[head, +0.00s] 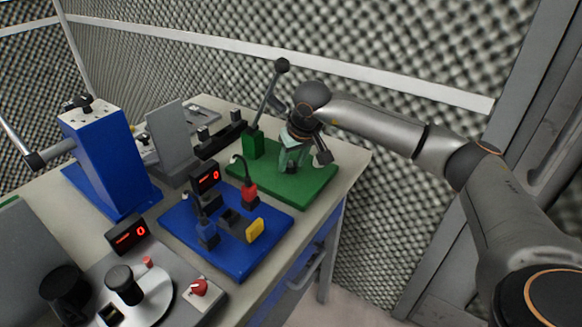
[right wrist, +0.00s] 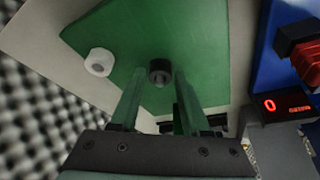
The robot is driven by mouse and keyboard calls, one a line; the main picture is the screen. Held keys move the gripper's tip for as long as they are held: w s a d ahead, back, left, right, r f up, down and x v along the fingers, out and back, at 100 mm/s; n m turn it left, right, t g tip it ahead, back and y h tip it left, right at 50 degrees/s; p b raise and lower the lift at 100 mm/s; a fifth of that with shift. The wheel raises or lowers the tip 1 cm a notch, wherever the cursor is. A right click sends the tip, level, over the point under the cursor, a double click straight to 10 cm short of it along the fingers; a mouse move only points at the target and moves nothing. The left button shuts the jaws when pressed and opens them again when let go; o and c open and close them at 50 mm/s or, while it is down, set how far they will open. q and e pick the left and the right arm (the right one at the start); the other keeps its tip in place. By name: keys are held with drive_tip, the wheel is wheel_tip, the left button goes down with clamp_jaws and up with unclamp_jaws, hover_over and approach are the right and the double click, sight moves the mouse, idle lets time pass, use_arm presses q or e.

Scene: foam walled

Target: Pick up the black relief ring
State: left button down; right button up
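The black relief ring (right wrist: 160,71) is a small dark ring on the green board (right wrist: 205,62) in the right wrist view. A white ring (right wrist: 99,62) sits on the same board to its left. My right gripper (right wrist: 159,78) is open, with its greenish fingers pointing down at the board and the black ring showing between their tips. I cannot tell whether the fingers touch it. My left gripper is not in view.
A lever with a black ball (head: 281,66) rises from a green block (head: 252,145) left of my right gripper. A blue board (head: 240,262) with plugs and a red display (head: 206,178) stands nearer. A tall blue device (head: 105,160) stands at left. Foam walls enclose the table.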

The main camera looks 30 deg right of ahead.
clamp_jaws()
drive_tip(key=shift+r, duration=0.15)
idle(0.4)
